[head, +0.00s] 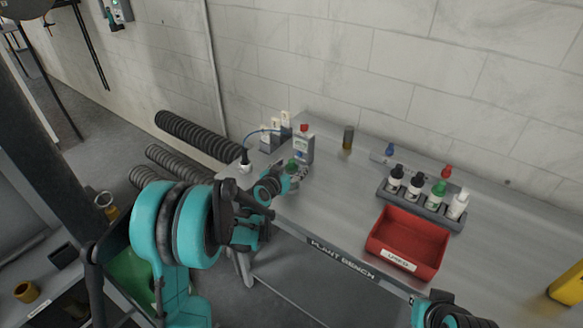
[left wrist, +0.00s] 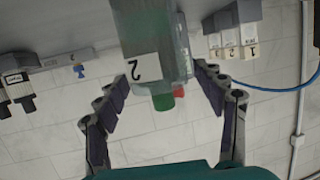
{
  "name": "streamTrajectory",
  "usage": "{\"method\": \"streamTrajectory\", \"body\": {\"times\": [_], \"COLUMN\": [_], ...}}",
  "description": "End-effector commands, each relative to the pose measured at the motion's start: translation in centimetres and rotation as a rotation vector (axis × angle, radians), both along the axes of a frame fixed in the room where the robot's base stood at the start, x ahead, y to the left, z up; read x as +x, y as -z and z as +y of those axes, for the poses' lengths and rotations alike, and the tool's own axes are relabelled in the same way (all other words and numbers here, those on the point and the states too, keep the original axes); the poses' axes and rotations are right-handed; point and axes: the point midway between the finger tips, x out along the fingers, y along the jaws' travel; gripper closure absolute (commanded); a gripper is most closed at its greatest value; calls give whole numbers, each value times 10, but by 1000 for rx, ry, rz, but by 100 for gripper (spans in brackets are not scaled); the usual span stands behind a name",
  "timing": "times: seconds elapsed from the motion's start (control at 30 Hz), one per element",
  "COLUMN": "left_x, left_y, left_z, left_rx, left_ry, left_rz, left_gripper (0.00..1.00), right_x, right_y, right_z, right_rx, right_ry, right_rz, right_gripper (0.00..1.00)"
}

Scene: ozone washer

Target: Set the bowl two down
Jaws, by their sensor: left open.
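A translucent grey vessel marked 2 (left wrist: 142,68), which I take for bowl two, is between the fingers of my left gripper (left wrist: 165,95) in the left wrist view. It has a green end, and that view is upside down. The fingers are spread, with gaps showing on both sides. In the head view the left gripper (head: 284,180) is at the bench's left end, and the green top (head: 291,163) shows just beyond it. The gripper hides most of the vessel there, and I cannot tell if its base touches the bench. My right arm shows at the bottom right; its fingers are unclear.
The plant bench (head: 335,190) holds a red-capped bottle (head: 303,145) close behind the gripper and numbered white units (head: 286,122) beside it. A red tray (head: 408,242) and a rack of dropper bottles (head: 425,203) stand to the right. The bench middle is clear.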

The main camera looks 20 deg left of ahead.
Motion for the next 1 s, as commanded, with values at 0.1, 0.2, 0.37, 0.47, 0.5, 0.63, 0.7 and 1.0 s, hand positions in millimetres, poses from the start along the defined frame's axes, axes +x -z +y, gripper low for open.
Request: {"method": "streamTrajectory", "body": {"times": [0.1, 0.2, 0.37, 0.47, 0.5, 0.63, 0.7, 1.0], "left_x": [-20, -41, -75, -92, -97, -109, -114, -186], "left_y": [-8, -15, -25, -30, -31, -34, -37, -58], "left_z": [3, 7, 12, 14, 15, 16, 14, -36], "left_rx": [-1, 0, 0, -1, 0, -1, -1, -13], "left_ry": [-1, -2, -2, -1, -2, -1, 4, 64], "left_rz": [1, 1, 1, 1, 1, 1, 9, 235], "left_gripper": [30, 30, 30, 30, 30, 30, 30, 30], "right_x": [0, 0, 0, 0, 0, 0, 0, 0], "right_y": [-6, -11, -18, -21, -22, -24, -24, -24], "right_z": [0, 0, 0, 0, 0, 0, 0, 0], "right_rx": [0, 0, 0, 0, 0, 0, 0, 0], "right_ry": [0, 0, 0, 0, 0, 0, 0, 0], "right_rz": [0, 0, 0, 0, 0, 0, 0, 0], "right_gripper": [100, 100, 100, 100, 100, 100, 100, 100]}}
